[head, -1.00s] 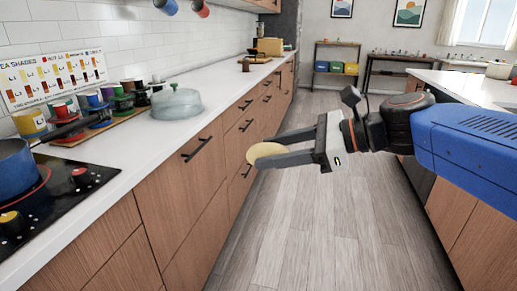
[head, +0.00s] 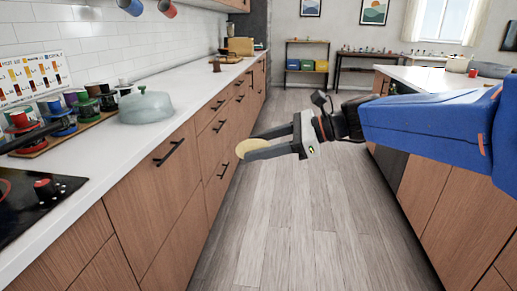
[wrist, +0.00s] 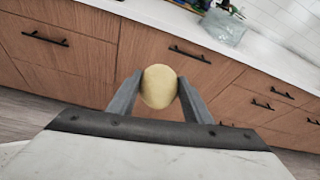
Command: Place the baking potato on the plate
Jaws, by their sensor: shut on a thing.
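The baking potato (head: 252,150) is a pale yellow, rounded thing between the fingertips of my gripper (head: 255,144). My gripper is shut on it and holds it in the air above the floor of the aisle, in front of the left-hand drawers. In the wrist view the potato (wrist: 159,87) sits between the two grey fingers, with both touching its sides. No plate can be made out for certain in these views.
The left counter (head: 150,138) carries a pale teal glass lid or dish (head: 147,107), stacked coloured mugs (head: 62,118) and a black cooktop (head: 35,200). An island counter (head: 440,78) with pots stands on the right. The wooden floor (head: 275,235) between is clear.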

